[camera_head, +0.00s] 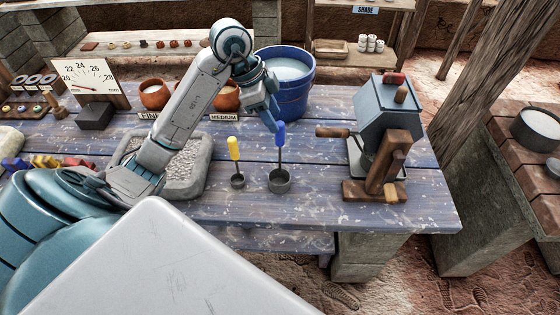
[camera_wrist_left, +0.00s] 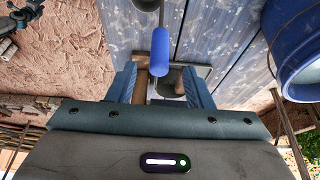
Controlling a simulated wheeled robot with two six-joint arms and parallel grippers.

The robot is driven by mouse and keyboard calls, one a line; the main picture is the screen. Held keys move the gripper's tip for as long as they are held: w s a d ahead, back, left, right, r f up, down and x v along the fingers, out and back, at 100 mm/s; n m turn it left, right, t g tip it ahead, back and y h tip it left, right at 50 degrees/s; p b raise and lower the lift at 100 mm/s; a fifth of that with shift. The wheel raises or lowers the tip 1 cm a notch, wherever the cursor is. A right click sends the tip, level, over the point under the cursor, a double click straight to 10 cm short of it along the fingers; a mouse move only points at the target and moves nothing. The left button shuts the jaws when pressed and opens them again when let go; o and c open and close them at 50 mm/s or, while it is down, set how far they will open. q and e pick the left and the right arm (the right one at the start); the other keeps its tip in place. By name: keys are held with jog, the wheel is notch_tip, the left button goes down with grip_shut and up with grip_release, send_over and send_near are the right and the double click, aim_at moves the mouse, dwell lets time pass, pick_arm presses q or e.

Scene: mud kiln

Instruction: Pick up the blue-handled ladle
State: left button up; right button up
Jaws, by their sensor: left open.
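The blue-handled ladle (camera_head: 280,160) stands upright on the blue plank table, its grey cup (camera_head: 279,184) on the boards and its blue handle on top. My left gripper (camera_head: 271,118) is open, just above and beside the handle, with its fingers pointing down. In the left wrist view the blue handle (camera_wrist_left: 160,52) shows between the two spread fingers, slightly beyond their tips. Whether they touch it cannot be told. A yellow-handled ladle (camera_head: 235,160) stands upright to the left. My right gripper is not in view.
A blue bucket (camera_head: 295,95) stands behind the left gripper; it also shows in the wrist view (camera_wrist_left: 301,50). A blue box-topped grinder (camera_head: 386,110) with a wooden handle stands to the right. A stone trough (camera_head: 194,180) lies left. Table (camera_head: 320,205) in front of the ladles is clear.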

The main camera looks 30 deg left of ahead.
pick_arm(q)
jog(key=shift+p+x, duration=0.55)
jog(key=shift+x, duration=2.4)
jog(key=shift+s+a, duration=0.1)
jog(key=shift+a, duration=0.05)
grip_shut()
